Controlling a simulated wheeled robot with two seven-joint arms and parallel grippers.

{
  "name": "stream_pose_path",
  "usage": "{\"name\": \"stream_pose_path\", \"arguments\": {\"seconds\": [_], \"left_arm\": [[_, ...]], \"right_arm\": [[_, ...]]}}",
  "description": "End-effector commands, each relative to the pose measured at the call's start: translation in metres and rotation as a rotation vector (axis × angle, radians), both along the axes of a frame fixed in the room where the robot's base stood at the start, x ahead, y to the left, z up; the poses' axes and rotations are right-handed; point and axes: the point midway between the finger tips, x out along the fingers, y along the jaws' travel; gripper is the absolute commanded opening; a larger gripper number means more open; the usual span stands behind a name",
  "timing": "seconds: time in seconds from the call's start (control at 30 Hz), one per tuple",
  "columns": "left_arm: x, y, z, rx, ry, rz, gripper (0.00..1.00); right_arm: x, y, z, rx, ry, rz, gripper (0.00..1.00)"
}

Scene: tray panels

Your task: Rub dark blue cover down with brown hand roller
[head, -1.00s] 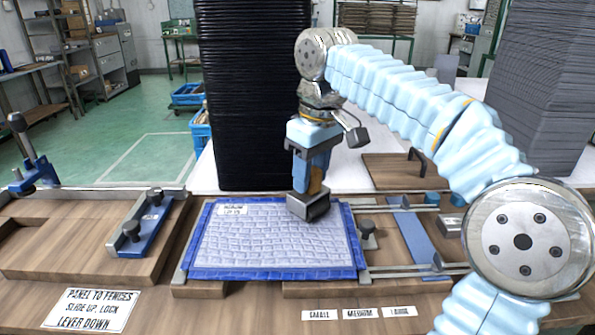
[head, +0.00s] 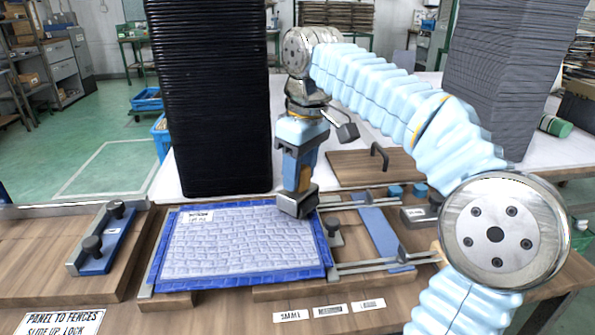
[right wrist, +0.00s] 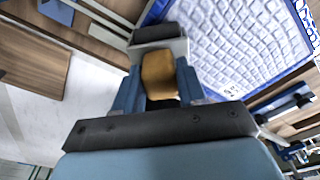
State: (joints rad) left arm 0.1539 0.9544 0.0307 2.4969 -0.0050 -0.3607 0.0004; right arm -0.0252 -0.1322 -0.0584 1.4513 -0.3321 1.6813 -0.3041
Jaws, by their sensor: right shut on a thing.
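The panel in the fixture has a quilted pale blue-grey face and a strong blue border (head: 240,277); the quilted face (head: 235,240) carries a small white label. It also fills the upper right of the right wrist view (right wrist: 235,45). My right gripper (head: 299,168) is shut on the brown handle of the hand roller (right wrist: 159,75). The roller's dark grey head (head: 297,203) is over the panel's far right corner; I cannot tell whether it touches. My left gripper is not in view.
A tall black stack (head: 210,100) stands behind the panel, and a grey stack (head: 500,85) at the back right. A wooden board with a handle (head: 365,167) lies behind the rails. A blue clamp bar (head: 102,240) is at left, a blue strip (head: 380,230) at right.

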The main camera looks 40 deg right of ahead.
Motion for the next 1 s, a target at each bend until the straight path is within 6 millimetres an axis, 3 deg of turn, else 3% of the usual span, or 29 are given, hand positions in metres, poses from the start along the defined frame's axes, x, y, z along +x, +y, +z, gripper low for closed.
{"name": "stream_pose_path", "arguments": {"seconds": [0.43, 0.87, 1.0], "left_arm": [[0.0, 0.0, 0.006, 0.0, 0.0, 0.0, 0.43], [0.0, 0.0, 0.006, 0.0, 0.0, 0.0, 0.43], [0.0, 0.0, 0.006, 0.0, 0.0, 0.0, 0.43]], "right_arm": [[0.001, 0.0, 0.05, 0.0, -0.004, 0.001, 0.0], [0.0, 0.001, 0.058, 0.0, -0.002, 0.002, 0.0], [0.001, 0.001, 0.07, 0.001, -0.005, 0.002, 0.0]]}}
